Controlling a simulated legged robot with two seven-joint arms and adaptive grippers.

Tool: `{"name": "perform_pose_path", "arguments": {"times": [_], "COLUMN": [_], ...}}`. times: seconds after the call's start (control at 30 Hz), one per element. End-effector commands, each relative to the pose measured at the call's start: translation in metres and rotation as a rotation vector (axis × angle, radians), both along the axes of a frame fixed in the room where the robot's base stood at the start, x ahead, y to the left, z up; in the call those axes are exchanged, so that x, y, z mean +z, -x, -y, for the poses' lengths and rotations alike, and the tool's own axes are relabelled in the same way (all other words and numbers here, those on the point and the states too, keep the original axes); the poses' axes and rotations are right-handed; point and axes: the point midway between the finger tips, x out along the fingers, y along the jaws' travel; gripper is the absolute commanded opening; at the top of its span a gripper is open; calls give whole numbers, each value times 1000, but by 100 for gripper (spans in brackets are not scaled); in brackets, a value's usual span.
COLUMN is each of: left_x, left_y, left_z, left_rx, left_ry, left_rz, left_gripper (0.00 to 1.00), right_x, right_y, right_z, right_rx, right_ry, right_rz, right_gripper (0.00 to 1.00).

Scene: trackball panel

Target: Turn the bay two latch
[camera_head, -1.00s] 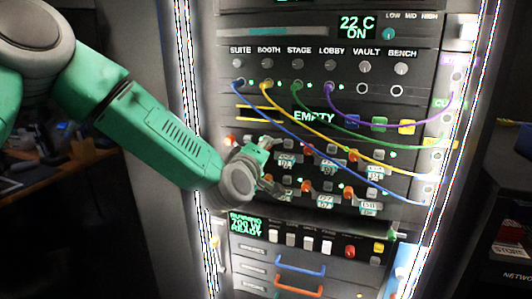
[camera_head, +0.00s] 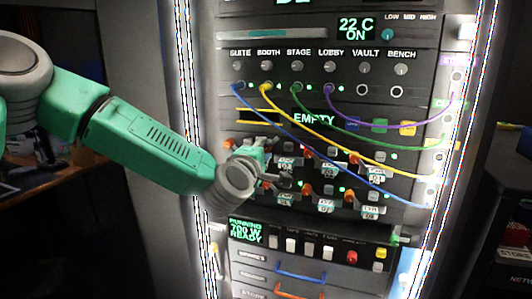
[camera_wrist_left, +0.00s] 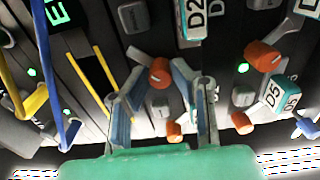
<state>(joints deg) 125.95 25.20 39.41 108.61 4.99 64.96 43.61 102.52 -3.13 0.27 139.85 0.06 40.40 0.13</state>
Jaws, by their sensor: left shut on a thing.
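The rack panel has two rows of drive bays with small orange-red latches and white labels. My left gripper (camera_head: 268,165) is at the left part of these rows in the head view. In the left wrist view its two fingers (camera_wrist_left: 158,78) are closed around an orange latch (camera_wrist_left: 160,72), with a grey square button (camera_wrist_left: 160,106) between the fingers. A D2 label (camera_wrist_left: 192,18) and a D5 label (camera_wrist_left: 275,93) lie beside it. The held bay's own label is not readable. Other orange latches (camera_wrist_left: 262,56) are untouched. My right gripper is out of view.
Blue, yellow, green and purple cables (camera_head: 345,123) droop across the panel just above and right of the gripper. An EMPTY display (camera_head: 313,119) sits above the bays. A power unit (camera_head: 245,229) with switches and handled drawers (camera_head: 300,272) lie below.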

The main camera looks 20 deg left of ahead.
Motion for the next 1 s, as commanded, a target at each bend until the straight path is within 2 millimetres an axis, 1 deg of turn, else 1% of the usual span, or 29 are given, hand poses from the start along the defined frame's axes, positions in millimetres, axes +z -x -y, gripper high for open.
{"name": "perform_pose_path", "arguments": {"times": [0.03,0.23,0.27,0.3,0.33,0.63,0.73,0.87,1.0], "left_x": [-5,-6,-6,-6,-6,-2,-2,-3,-3], "left_y": [1,1,1,1,1,1,8,28,59], "left_z": [-1,-1,-1,-1,-1,0,-1,-1,-3], "left_rx": [2,2,2,1,1,0,0,-2,-2], "left_ry": [1,0,0,-1,-1,-1,-1,-1,-1], "left_rz": [-11,-12,-12,-12,-12,-5,-4,-6,-8], "left_gripper": [0,0,24,38,40,40,40,40,40], "right_x": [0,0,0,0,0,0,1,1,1], "right_y": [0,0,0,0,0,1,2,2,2], "right_z": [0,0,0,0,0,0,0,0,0], "right_rx": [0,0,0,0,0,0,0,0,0], "right_ry": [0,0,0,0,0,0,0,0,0], "right_rz": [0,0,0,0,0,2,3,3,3], "right_gripper": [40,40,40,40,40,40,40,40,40]}}
